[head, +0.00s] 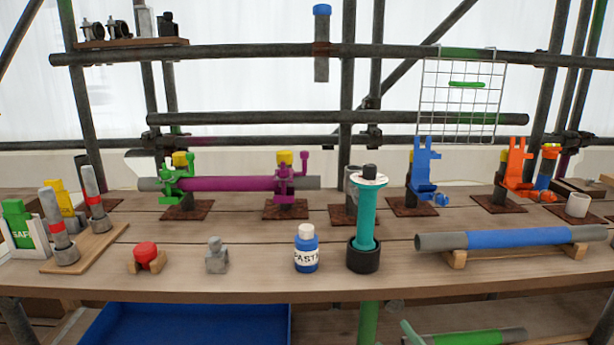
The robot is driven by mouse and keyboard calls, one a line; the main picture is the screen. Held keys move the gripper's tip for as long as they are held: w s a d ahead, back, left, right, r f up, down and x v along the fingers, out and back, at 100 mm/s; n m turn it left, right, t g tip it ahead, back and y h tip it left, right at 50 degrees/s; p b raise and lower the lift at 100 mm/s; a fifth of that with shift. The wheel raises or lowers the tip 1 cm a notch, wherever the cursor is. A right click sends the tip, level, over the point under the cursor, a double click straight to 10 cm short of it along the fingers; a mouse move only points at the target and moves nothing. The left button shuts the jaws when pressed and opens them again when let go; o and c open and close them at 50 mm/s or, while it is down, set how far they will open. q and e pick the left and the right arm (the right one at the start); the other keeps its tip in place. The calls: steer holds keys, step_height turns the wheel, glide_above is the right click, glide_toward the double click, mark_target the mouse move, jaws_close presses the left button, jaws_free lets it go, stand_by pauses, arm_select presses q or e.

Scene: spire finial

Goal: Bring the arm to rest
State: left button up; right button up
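Neither of my grippers nor any part of my arms shows in the head view. On the wooden workbench (190,284), a teal rod (365,215) with a white collar and dark top stands upright in a black cup (363,256). A blue bottle with a white cap (306,249) stands to its left. A purple tube (230,183) lies level across a green clamp (178,181) and a purple clamp (285,182). A blue tube with grey ends (515,238) lies on wooden rests at the right.
Blue (424,172) and orange (517,172) brackets stand open at the back right. A grey fitting (216,256) and a red-topped piece (146,254) sit front left. Scaffold poles (340,118) and a wire grid (450,100) rise behind. A blue bin (185,325) is below.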

steer(key=s+a+f+m+g+h, duration=0.3)
steer(key=s+f+m+g+h, duration=0.3)
steer(key=s+f+m+g, duration=1.05)
arm_select(q)
steer(key=s+a+r+p, duration=0.1)
steer(key=a+r+p, duration=0.2)
steer(key=r+p, duration=0.9)
steer(key=p, duration=0.4)
steer(key=shift+s+r+n+y+p, duration=0.15)
steer(key=shift+s+n+y+p, duration=0.15)
steer(key=shift+s+n+y, duration=0.1)
arm_select(e)
steer(key=s+d+r+n+t, duration=0.2)
steer(key=s+d+r+t, duration=0.1)
steer(key=s+r+t, duration=0.3)
steer(key=shift+d+r+n+t, duration=0.15)
steer(key=shift+r+n+t, duration=0.25)
steer(key=shift+r, duration=0.25)
